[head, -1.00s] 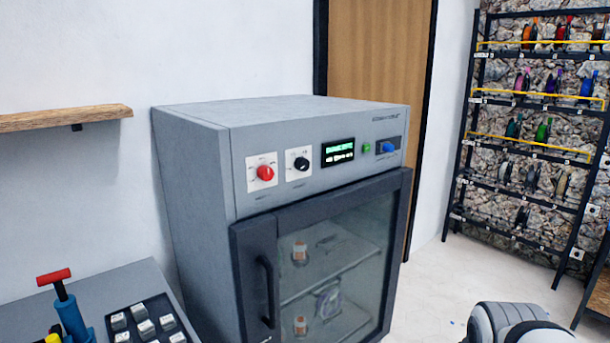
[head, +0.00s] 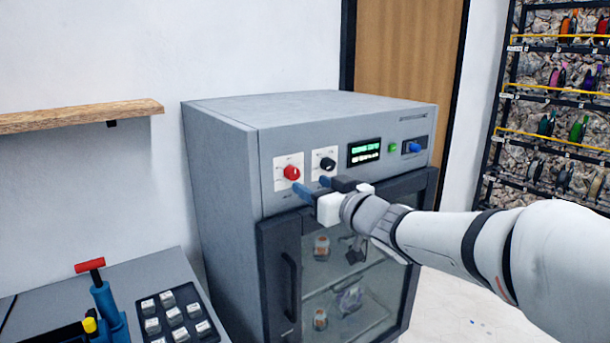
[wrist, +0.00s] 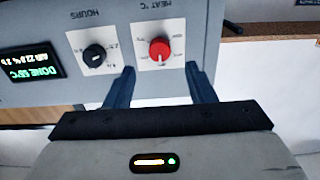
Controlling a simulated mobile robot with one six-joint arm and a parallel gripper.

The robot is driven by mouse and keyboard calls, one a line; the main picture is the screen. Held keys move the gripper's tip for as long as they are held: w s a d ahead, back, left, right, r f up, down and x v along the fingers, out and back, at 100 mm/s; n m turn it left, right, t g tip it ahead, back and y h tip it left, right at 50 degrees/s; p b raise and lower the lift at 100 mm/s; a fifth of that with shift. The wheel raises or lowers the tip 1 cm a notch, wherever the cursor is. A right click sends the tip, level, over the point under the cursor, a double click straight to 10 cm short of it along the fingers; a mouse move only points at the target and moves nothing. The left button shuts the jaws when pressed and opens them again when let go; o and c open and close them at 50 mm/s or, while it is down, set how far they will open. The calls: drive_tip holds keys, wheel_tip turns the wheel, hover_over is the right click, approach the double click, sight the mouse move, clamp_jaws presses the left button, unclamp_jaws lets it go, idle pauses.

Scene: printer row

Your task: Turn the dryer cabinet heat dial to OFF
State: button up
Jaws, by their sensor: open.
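The dryer cabinet (head: 222,180) is a grey box with a control panel along its top front. Its heat dial (head: 291,172) is a red knob on a white plate at the panel's left. In the wrist view the red heat dial (wrist: 159,50) appears upside down under the label "HEAT °C", its white pointer mark toward the bottom of the picture. My gripper (head: 312,188) is open, its blue fingers just in front of and below the dial. In the wrist view my gripper (wrist: 160,80) has a finger to each side, with the dial beyond the gap, apparently untouched.
A black hours dial (head: 327,164) sits right beside the heat dial, close to one finger. A display (head: 364,152), green button (head: 393,147) and blue switch (head: 414,147) are farther right. The glass door's handle (head: 291,285) is below. A wooden shelf (head: 80,116) is at left.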

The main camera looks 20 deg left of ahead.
sight(295, 176)
drive_tip(key=x, duration=0.6)
drive_tip(key=shift+w+a+f+p, duration=0.1)
drive_tip(key=shift+w+a+p, duration=0.1)
drive_tip(key=shift+p, duration=0.2)
